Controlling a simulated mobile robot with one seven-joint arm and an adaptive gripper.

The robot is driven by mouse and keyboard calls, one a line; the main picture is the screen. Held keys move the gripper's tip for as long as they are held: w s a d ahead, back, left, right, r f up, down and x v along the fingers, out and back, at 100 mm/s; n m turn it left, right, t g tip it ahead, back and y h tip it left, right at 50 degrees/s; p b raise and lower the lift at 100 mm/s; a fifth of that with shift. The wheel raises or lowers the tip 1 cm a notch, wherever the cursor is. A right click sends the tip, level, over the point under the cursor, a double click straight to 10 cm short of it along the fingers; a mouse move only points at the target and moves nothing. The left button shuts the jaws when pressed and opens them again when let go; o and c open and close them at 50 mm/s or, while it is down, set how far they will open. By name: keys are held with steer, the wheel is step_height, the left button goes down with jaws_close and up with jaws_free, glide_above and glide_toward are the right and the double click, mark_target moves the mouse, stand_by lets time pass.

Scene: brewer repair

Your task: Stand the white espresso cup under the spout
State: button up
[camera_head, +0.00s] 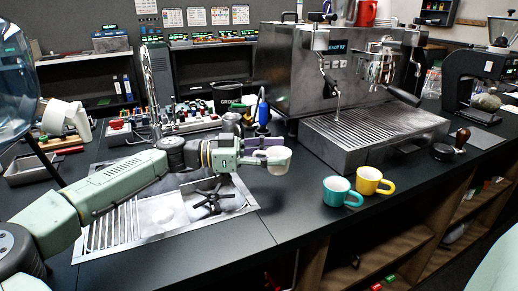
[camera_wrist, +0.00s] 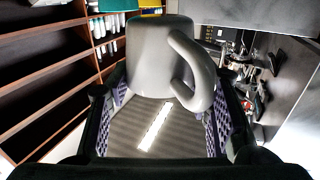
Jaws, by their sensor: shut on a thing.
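The white espresso cup (camera_wrist: 155,58) is held between the fingers of my gripper (camera_wrist: 165,110) in the wrist view, with its curved handle on the right. In the head view my gripper (camera_head: 268,155) holds the white cup (camera_head: 279,159) above the counter, left of the espresso machine (camera_head: 335,65). The cup looks upright there. The machine's drip tray (camera_head: 375,130) is to the right of the cup and apart from it. A portafilter (camera_head: 402,95) with a black handle juts out above the tray. The spout itself is too small to make out clearly.
A teal cup (camera_head: 337,192) and a yellow cup (camera_head: 370,181) stand on the counter in front of the tray. A steel sink (camera_head: 160,215) lies below my arm. A tamper (camera_head: 461,138) stands right of the tray. Dark counter (camera_head: 290,225) is bare left of the cups.

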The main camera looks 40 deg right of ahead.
steer(key=w+d+p, duration=0.1)
steer(key=w, duration=0.2)
steer(key=w+d+p, duration=0.1)
steer(key=w, duration=0.3)
steer(key=w+d+f+p, duration=0.1)
steer(key=w, duration=0.3)
steer(key=shift+s+f+p, duration=0.1)
steer(key=shift+f+p, duration=0.7)
steer(key=shift+f, duration=1)
steer(key=shift+f, duration=0.1)
steer(key=o, duration=1.3)
